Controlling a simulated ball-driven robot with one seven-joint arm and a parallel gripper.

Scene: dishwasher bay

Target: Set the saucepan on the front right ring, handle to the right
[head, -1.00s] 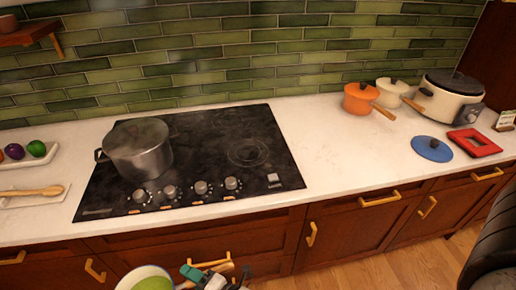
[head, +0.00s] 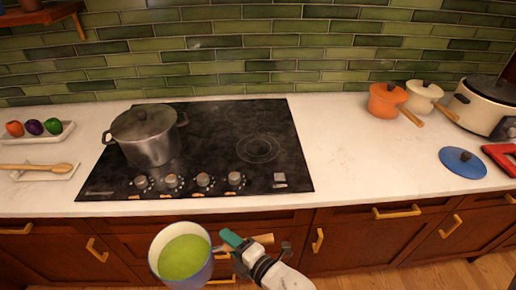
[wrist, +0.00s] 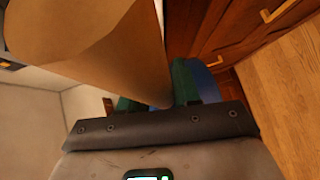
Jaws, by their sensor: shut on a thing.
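The saucepan (head: 184,279) is blue-grey outside with a pale inside and green contents. It hangs in front of the counter, below its front edge in the head view. Its wooden handle (head: 263,239) points right, and my gripper (head: 234,243) is shut on it. In the wrist view the handle (wrist: 90,40) fills the upper left and the green fingers (wrist: 160,95) show behind it. The front right ring (head: 257,148) is a bare circle on the black cooktop (head: 215,150).
A lidded steel pot (head: 147,137) stands on the cooktop's left side. Control knobs (head: 204,181) line its front edge. The counter (head: 350,150) to its right is clear up to the orange pot (head: 387,100) and blue lid (head: 463,162). Drawer handles stick out below.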

